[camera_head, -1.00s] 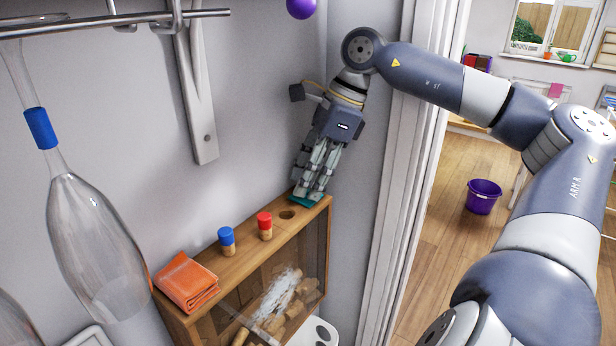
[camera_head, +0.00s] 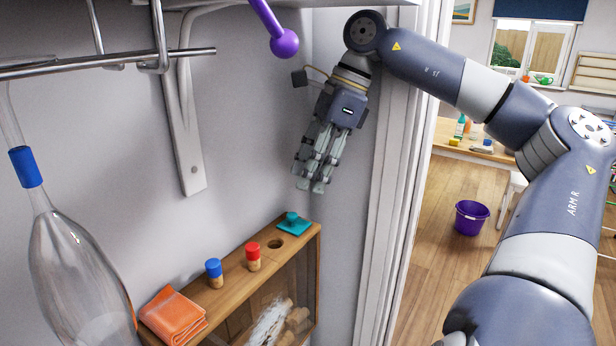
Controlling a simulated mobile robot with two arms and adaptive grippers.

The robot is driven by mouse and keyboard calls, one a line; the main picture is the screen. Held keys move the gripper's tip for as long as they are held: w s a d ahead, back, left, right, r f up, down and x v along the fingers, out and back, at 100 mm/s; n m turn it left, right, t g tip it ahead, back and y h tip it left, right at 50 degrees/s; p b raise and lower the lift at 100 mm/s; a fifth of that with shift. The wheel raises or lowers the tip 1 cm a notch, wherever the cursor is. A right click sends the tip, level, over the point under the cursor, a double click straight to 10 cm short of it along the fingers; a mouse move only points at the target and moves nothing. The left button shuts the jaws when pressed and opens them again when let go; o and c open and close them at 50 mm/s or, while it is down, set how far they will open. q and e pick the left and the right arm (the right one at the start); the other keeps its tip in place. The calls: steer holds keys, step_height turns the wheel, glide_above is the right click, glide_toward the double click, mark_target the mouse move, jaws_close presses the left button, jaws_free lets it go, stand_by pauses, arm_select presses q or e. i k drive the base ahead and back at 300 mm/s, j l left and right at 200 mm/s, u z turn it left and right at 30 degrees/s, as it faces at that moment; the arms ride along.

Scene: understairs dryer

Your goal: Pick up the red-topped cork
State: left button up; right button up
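The red-topped cork (camera_head: 253,256) stands upright on top of a wooden box (camera_head: 222,300), red cap up and pale cork below. My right gripper (camera_head: 312,186) hangs above and to the right of it, clear of the box, fingers pointing down. I see nothing between its fingertips; the angle hides how far apart they are. My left gripper is not in view.
A blue-topped cork (camera_head: 214,272) stands left of the red one. An empty hole (camera_head: 275,243) and a teal knobbed piece (camera_head: 292,223) lie to the right. A folded orange cloth (camera_head: 173,317) sits at the left end. A hanging glass (camera_head: 75,270) and rail (camera_head: 110,62) are left.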

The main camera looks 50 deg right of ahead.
mark_target(252, 249)
steer(key=k+j, duration=0.25)
steer(key=k, duration=0.25)
steer(key=k+j, duration=0.2)
steer(key=k, duration=0.25)
